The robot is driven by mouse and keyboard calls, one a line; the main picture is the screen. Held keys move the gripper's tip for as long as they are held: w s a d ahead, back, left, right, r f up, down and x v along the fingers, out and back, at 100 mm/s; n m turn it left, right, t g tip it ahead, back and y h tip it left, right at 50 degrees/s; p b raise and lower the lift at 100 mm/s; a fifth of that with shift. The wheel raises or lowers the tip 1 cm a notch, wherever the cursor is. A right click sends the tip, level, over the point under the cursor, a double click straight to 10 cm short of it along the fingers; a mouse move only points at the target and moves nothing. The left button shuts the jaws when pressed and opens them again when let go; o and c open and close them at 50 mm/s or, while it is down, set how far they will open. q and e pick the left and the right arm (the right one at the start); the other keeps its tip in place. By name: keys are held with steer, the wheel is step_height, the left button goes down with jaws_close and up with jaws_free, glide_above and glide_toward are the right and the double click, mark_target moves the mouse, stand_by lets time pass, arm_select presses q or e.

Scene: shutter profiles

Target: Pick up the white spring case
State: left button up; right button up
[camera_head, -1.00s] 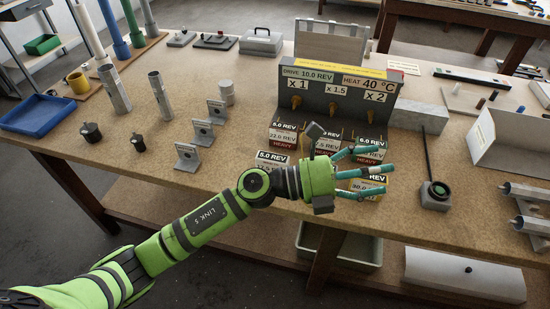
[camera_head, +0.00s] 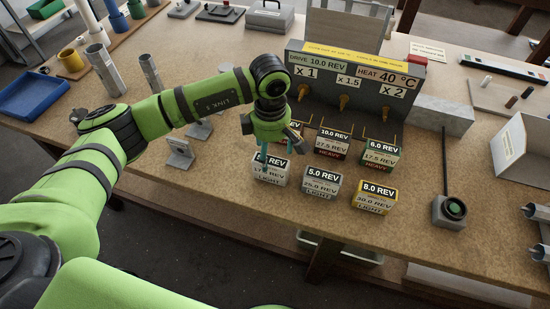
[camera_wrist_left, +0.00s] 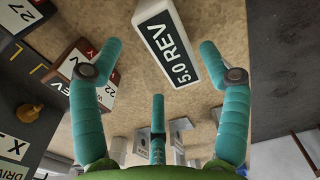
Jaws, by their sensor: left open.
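The white spring case (camera_head: 270,173) stands on the bench at the left of the front row of cases, its label reading 5.0 REV. My left gripper (camera_head: 275,158) points down over it and hides part of its top. In the left wrist view the white case (camera_wrist_left: 168,48) lies between the spread teal fingers (camera_wrist_left: 158,52), with gaps on both sides. The gripper is open and holds nothing. How far the fingertips are above the case cannot be told. My right gripper is not in view.
Beside the white case stand a grey case (camera_head: 321,185) and a yellow case (camera_head: 375,199). Behind are a brown case (camera_head: 333,144), a green case (camera_head: 381,153) and the drive panel (camera_head: 350,75). A brown case (camera_wrist_left: 88,72) is close to one finger in the left wrist view.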

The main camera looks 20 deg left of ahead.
arm_select(q)
steer(key=shift+s+f, duration=0.25)
steer(key=shift+s, duration=0.1)
steer(key=shift+s+d+f+p, duration=0.15)
steer(key=shift+s+f+p, duration=0.3)
steer(key=shift+f+p, duration=0.55)
steer(key=f, duration=0.1)
steer(key=w+f+p, duration=0.1)
steer(key=f, duration=0.1)
steer(key=shift+d, duration=0.1)
steer(key=shift+s, duration=0.1)
steer(key=shift+c, duration=0.9)
steer(key=c, duration=1.3)
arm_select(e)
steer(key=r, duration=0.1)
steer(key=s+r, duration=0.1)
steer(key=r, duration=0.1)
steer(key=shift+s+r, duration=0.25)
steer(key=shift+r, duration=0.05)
